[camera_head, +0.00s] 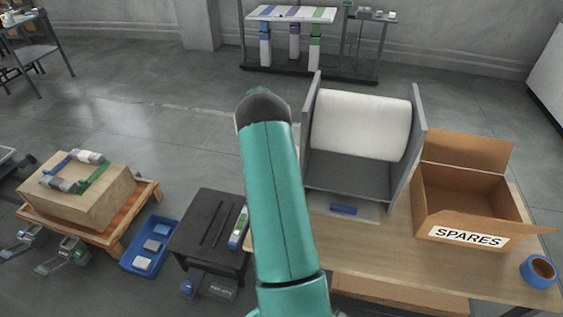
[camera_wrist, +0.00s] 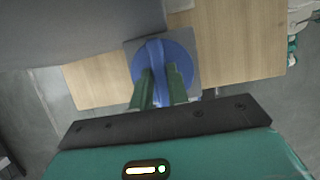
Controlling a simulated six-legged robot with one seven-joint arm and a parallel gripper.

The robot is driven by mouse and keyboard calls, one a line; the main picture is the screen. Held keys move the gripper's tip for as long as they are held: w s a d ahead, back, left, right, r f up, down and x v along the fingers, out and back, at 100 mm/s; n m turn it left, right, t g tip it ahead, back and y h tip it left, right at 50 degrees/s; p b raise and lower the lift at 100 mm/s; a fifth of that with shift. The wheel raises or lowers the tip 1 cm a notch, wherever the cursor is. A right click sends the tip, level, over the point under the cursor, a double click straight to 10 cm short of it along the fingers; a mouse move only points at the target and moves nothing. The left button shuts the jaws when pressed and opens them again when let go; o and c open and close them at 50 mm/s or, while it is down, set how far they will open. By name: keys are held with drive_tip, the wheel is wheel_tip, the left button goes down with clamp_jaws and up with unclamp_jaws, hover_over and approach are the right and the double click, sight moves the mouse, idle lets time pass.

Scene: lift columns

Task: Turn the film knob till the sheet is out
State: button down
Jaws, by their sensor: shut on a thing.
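The film roll (camera_head: 360,126) is a wide white cylinder held between two grey side plates of a stand on the wooden table. The front tray of the stand is bare apart from a small blue strip (camera_head: 343,209), and I see no sheet hanging out. In the wrist view the film knob (camera_wrist: 180,64) is a round blue dial with a raised grip bar, on a grey square plate. My gripper (camera_wrist: 161,88) is shut on the knob's bar, one green finger on each side. In the head view my teal arm hides the knob and the gripper.
An open cardboard box marked SPARES (camera_head: 466,200) stands right of the stand, with a blue tape roll (camera_head: 540,271) at the table's right corner. A black stool (camera_head: 210,232) and a blue tray (camera_head: 150,246) stand on the left. The floor behind is mostly clear.

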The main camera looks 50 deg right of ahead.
drive_tip(key=m+y, duration=0.1)
drive_tip(key=m, duration=0.2)
drive_tip(key=shift+d+f+m+g, duration=0.1)
drive_tip(key=shift+m+g, duration=0.2)
drive_tip(key=m+y, duration=0.2)
drive_tip(key=m, duration=0.1)
drive_tip(key=shift+d+m, duration=0.1)
drive_tip(key=shift+m, duration=0.2)
drive_tip(key=m+y, duration=0.1)
drive_tip(key=m, duration=0.2)
drive_tip(key=shift+d+m+t, duration=0.1)
drive_tip(key=shift+m+t, duration=0.3)
drive_tip(key=shift+s+m+t+y, duration=0.1)
drive_tip(key=shift+m+t+y, duration=0.5)
drive_tip(key=shift+m, duration=1.5)
drive_tip(key=c, duration=1.4)
unclamp_jaws()
drive_tip(key=shift+o, duration=0.2)
drive_tip(key=shift+d, duration=0.1)
